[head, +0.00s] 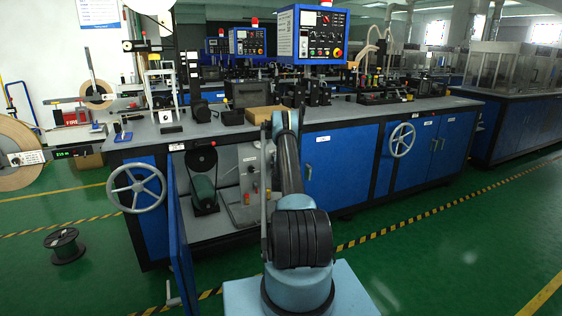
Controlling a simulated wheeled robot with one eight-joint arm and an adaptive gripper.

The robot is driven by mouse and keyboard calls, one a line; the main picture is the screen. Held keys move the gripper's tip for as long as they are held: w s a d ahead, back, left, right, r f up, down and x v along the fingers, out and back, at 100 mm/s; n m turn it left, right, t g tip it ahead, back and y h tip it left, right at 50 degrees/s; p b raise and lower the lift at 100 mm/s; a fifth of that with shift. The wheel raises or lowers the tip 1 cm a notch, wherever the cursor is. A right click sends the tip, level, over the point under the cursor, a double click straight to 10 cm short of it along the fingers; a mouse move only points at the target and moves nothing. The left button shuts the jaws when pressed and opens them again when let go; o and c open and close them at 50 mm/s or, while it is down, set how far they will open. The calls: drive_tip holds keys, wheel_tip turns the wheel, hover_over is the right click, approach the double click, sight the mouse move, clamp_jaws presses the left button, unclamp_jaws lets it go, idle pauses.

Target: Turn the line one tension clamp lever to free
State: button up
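I cannot single out the line one tension clamp lever for sure. At the far left, a tape payoff reel (16,155) stands beside a bench end. A smaller tan reel (97,94) with a thin bar leaning across it is above and behind. A small red-and-white box (75,117) with lettering too small to read sits between them. A dark display with green digits (62,154) is below. My arm rises from the bottom centre toward the bench front. My gripper cannot be made out; the arm hides its own far end.
A long blue bench (340,165) with a grey top crosses the middle. Its left cabinet door (181,245) stands open, showing a motor (204,180). Handwheels (137,188) project from its front. A dark spool (65,245) lies on the green floor at left. Floor at right is clear.

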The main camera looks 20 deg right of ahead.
drive_tip(key=v, duration=1.2)
drive_tip(key=shift+d, duration=0.2)
drive_tip(key=shift+f, duration=0.1)
drive_tip(key=shift+s, duration=0.1)
